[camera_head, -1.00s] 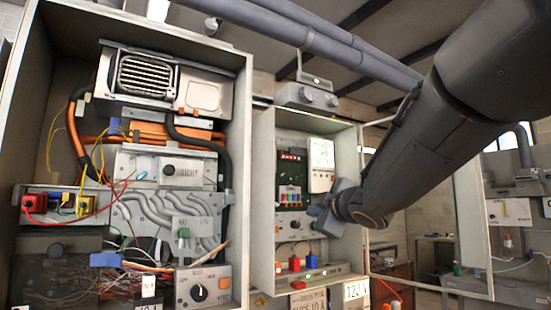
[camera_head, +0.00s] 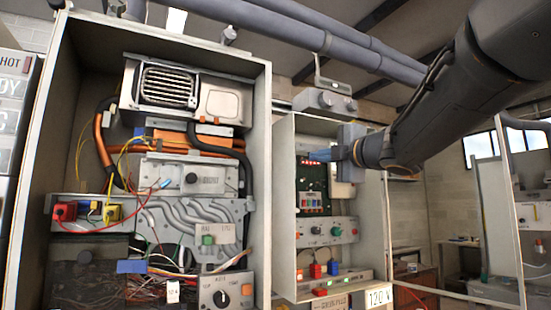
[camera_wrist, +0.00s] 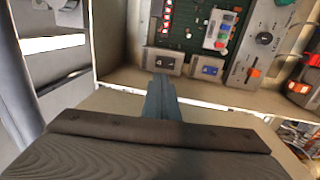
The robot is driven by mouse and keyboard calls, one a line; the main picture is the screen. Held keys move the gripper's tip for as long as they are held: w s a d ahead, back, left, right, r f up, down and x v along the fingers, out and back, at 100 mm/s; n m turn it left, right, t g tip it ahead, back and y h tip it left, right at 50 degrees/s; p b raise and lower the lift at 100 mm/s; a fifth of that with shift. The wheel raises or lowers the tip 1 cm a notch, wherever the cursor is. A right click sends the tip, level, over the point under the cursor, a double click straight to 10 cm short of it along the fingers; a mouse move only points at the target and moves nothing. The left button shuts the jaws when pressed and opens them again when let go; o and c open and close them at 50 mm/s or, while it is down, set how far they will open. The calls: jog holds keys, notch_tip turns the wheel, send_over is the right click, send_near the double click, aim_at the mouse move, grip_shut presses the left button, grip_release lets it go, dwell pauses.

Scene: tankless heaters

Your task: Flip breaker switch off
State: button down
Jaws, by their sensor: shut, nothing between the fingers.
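My gripper (camera_head: 318,156) is in front of the upper part of the right cabinet (camera_head: 284,210), its fingers pointing left. In the wrist view its slim blue-grey fingers (camera_wrist: 161,92) are together and empty. Just beyond the tips are two small switch-like modules on the panel edge, one grey (camera_wrist: 164,61) and one with a blue face (camera_wrist: 207,69). Contact cannot be told. Which part is the breaker switch is not clear. My wrist hides part of the upper cabinet.
The cabinet's side wall and open door frame stand close to my arm. A control plate with a black knob (camera_wrist: 264,39) is below the green board (camera_head: 311,174). A larger open cabinet (camera_head: 262,110) with wires stands at left. Pipes (camera_head: 290,34) run overhead.

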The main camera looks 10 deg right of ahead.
jog(key=p+x, duration=0.3)
jog(key=x, duration=0.8)
jog(key=shift+w+r, duration=0.15)
jog(key=r+b+v, duration=0.1)
jog(key=r+v, duration=0.2)
jog(key=v, duration=1)
jog(key=shift+s, duration=0.5)
jog(key=shift+d+r, duration=0.1)
jog(key=shift+d, duration=0.05)
